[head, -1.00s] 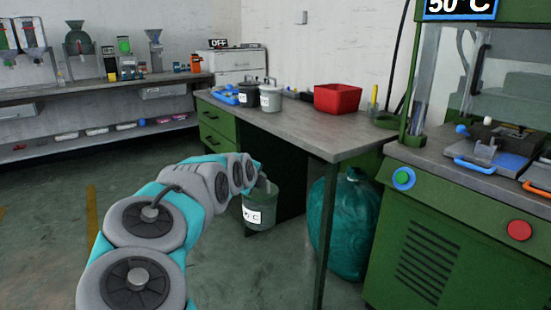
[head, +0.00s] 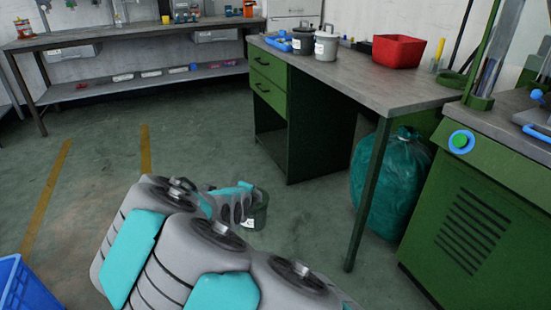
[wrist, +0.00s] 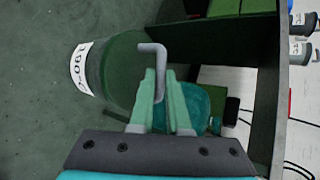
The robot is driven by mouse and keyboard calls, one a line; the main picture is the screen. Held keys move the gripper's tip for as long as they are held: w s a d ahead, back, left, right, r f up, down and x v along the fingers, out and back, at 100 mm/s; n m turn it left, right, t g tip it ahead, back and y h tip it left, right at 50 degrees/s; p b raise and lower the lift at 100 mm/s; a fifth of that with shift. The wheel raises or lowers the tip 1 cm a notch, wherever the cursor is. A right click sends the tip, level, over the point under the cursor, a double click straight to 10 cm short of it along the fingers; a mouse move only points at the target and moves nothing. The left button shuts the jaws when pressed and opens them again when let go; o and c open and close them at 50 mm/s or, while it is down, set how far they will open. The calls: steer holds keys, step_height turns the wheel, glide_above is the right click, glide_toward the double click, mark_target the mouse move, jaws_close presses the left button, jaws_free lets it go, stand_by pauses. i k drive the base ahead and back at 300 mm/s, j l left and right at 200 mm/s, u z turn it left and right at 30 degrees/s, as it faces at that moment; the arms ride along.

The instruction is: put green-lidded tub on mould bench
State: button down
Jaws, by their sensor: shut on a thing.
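The green-lidded tub (wrist: 118,85) fills the left middle of the wrist view, with a white label (wrist: 82,68) and a bent grey handle (wrist: 152,48). My gripper (wrist: 160,85) is shut on that handle, with the tub hanging from it. In the head view the tub (head: 260,212) is partly hidden behind my arm, over open floor in front of the benches. The bench with a grey top and green drawers (head: 400,86) stands behind it to the right; I cannot tell whether it is the mould bench or the green machine bench (head: 470,215) is.
Two lidded tubs (head: 326,46), a blue tray (head: 279,42) and a red bin (head: 398,51) stand on the drawer bench. A teal sack (head: 388,185) sits beneath its right end. A blue crate (head: 28,285) is at lower left. The floor between is clear.

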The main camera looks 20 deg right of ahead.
mark_target(368, 71)
steer(key=i+j+z, duration=0.3)
steer(key=j, duration=0.35)
steer(key=i+j+z, duration=0.15)
steer(key=j, duration=0.25)
steer(key=i+j+z, duration=0.15)
steer(key=i+j, duration=0.1)
steer(key=j, duration=0.1)
